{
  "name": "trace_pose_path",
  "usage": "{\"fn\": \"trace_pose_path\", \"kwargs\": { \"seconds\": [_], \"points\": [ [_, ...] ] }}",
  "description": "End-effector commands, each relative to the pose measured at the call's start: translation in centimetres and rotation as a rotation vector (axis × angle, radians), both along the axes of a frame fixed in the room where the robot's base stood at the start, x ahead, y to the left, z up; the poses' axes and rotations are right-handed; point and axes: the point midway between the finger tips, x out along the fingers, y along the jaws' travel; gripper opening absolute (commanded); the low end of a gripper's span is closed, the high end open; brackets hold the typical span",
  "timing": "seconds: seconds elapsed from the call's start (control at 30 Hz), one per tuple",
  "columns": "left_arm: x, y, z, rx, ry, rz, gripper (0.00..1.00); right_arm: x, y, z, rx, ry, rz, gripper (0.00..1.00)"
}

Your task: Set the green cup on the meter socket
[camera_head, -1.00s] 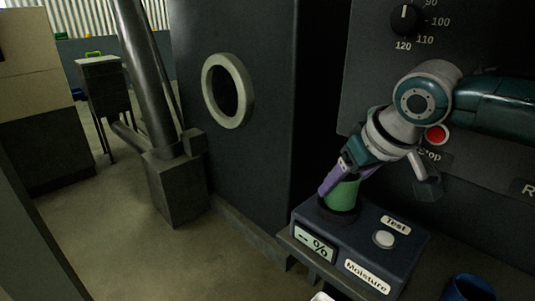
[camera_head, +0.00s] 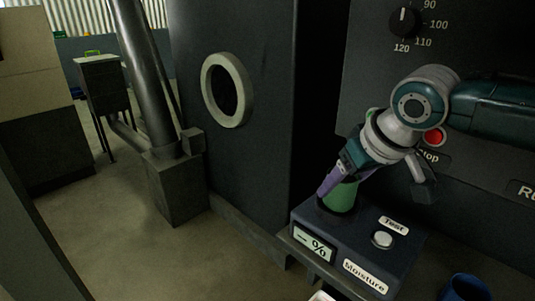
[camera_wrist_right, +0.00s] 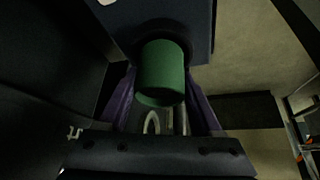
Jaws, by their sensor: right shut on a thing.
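The green cup (camera_head: 343,196) stands about upright over the dark round socket (camera_head: 324,208) on top of the blue moisture meter (camera_head: 355,238). My right gripper (camera_head: 331,184), with purple fingers, is shut on the cup from above and behind. In the right wrist view the cup (camera_wrist_right: 162,70) sits between the purple fingers of my right gripper (camera_wrist_right: 160,98), with the dark socket ring (camera_wrist_right: 150,33) around its far end. Whether the cup's bottom fully touches the socket floor is hidden. My left gripper is not in view.
The meter has a white Test button (camera_head: 382,240) and a percent display (camera_head: 315,247). A blue cup (camera_head: 467,288) stands at the lower right. A dark machine panel with a red stop button (camera_head: 433,137) rises behind my right arm. Open floor lies to the left.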

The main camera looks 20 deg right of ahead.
Motion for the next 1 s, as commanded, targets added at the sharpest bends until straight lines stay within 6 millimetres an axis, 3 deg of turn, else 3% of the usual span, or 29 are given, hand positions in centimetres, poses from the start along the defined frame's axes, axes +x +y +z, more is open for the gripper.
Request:
{"fn": "trace_pose_path", "kwargs": {
  "seconds": [0.87,0.9,1.0],
  "points": [
    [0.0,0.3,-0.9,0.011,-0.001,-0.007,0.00,0.0,0.0,-1.3,0.000,0.000,-0.001,0.13],
    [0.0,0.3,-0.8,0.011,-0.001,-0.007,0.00,0.0,0.0,-1.2,0.000,0.000,-0.001,0.71],
    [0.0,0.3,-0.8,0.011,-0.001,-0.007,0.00,0.0,0.0,-1.2,0.000,0.000,-0.001,0.79]
  ]
}}
